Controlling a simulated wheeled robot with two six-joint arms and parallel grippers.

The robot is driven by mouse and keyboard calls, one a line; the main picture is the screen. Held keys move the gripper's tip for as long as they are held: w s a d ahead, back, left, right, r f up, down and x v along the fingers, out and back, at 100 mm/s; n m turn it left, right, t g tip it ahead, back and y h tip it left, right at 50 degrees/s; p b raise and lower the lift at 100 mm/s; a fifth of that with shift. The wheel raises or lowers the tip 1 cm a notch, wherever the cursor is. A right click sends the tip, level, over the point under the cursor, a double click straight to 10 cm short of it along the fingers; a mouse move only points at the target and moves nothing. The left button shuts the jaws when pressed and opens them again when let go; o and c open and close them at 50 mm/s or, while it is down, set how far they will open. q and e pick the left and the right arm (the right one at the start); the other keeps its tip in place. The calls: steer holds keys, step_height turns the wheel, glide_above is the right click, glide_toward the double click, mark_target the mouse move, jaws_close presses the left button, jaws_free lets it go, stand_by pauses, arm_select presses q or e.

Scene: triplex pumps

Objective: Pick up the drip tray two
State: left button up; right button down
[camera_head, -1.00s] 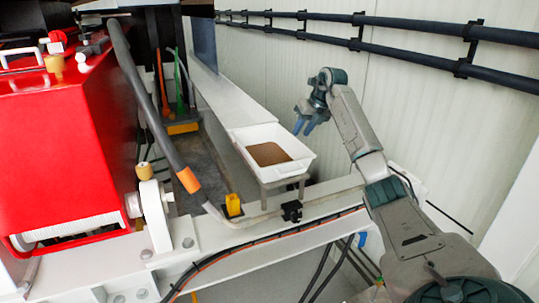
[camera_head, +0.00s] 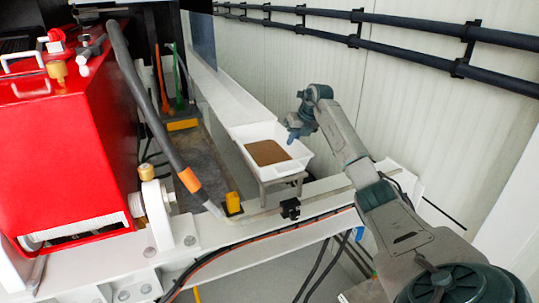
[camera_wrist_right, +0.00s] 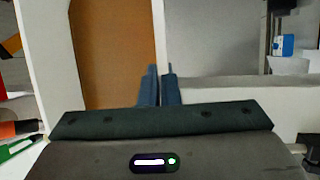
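The white drip tray (camera_head: 267,174), with a flat brown surface inside it, sits on a low stand at the middle of the head view. Only this tray shows. My right gripper (camera_head: 292,134) is at its right-hand wall. In the right wrist view my two blue fingers (camera_wrist_right: 160,85) are close together, with the white tray wall (camera_wrist_right: 158,25) running between them. They look shut on that wall; the contact itself is hard to see. The brown inside lies left of the fingers. The tray still rests on its stand. My left gripper is not in view.
A red pump housing (camera_head: 70,140) and an orange-ended hose (camera_head: 190,180) stand to the left. A white beam (camera_head: 330,200) with cables runs in front of the tray. A pale panelled wall (camera_head: 420,110) with black pipes (camera_head: 400,25) is close on the right.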

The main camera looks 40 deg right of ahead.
steer(key=shift+w+r, duration=0.1)
steer(key=shift+r, duration=0.05)
stand_by(0.3)
steer(key=shift+r+b, duration=0.6)
steer(key=shift+b, duration=0.05)
steer(key=shift+r+b, duration=0.55)
steer(key=shift+r, duration=0.4)
steer(key=s+a+b, duration=0.2)
steer(key=a, duration=0.1)
steer(key=s+a+b, duration=0.2)
steer(key=s+a, duration=0.1)
steer(key=a, duration=0.1)
steer(key=s+a+r+b, duration=0.1)
steer(key=s+a+b, duration=0.1)
steer(key=s+a, duration=0.1)
steer(key=shift+s+a+r, duration=0.1)
steer(key=shift+s+a, duration=0.1)
steer(key=shift+a, duration=0.05)
steer(key=shift+s+a+r+b, duration=0.2)
steer(key=shift+s+a+b, duration=0.3)
steer(key=shift+s+a, duration=0.35)
steer(key=shift+a, duration=0.1)
